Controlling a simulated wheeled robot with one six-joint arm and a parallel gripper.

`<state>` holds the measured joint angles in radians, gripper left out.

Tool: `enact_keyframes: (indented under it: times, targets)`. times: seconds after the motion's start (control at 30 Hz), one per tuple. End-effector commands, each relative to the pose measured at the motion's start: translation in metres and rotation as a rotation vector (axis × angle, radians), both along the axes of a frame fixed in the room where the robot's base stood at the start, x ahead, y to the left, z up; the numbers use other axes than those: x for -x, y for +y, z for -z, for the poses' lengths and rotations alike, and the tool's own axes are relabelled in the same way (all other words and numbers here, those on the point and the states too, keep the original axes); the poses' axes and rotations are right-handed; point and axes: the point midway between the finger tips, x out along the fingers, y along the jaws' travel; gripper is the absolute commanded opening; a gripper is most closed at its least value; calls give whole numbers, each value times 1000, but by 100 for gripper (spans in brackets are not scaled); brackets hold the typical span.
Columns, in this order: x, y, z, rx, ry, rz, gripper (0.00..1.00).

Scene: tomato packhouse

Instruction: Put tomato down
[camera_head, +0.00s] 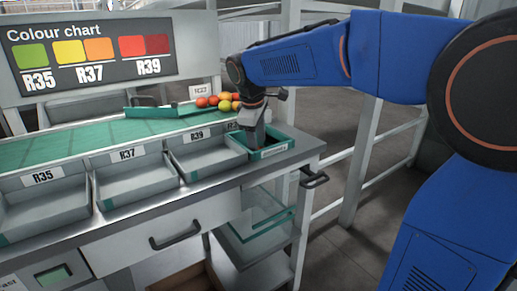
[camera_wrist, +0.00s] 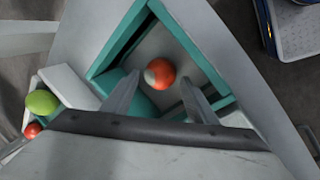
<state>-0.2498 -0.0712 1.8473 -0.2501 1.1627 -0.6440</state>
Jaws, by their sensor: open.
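An orange-red tomato (camera_wrist: 160,73) with a pale patch lies on the grey floor of a green-rimmed tray (camera_head: 284,147) at the right end of the bench. In the wrist view the tray's green rim (camera_wrist: 118,50) surrounds it. My gripper (camera_head: 254,143) points down into this tray in the head view. In the wrist view its two fingers (camera_wrist: 158,97) are apart, with the tomato between and just beyond their tips, not clasped. The tomato is not visible in the head view.
Grey trays labelled R35 (camera_head: 45,208), R37 (camera_head: 135,183) and R39 (camera_head: 207,155) stand empty to the left. Several tomatoes (camera_head: 219,102) sit behind my gripper. A green mat (camera_head: 80,146) runs behind the trays. A colour chart (camera_head: 95,52) stands at the back.

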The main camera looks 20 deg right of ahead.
Motion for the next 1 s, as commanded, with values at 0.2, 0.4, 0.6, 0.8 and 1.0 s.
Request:
enact_keyframes:
  times: [0.2,0.4,0.6,0.8,1.0]
  targets:
    - [11,8,-42,-1,-3,-2,53]
    - [19,13,-70,-1,-2,-2,53]
    - [23,15,-83,-1,0,-1,53]
    - [29,12,-83,-7,-4,12,53]
    - [71,-12,-68,-68,-35,125,53]
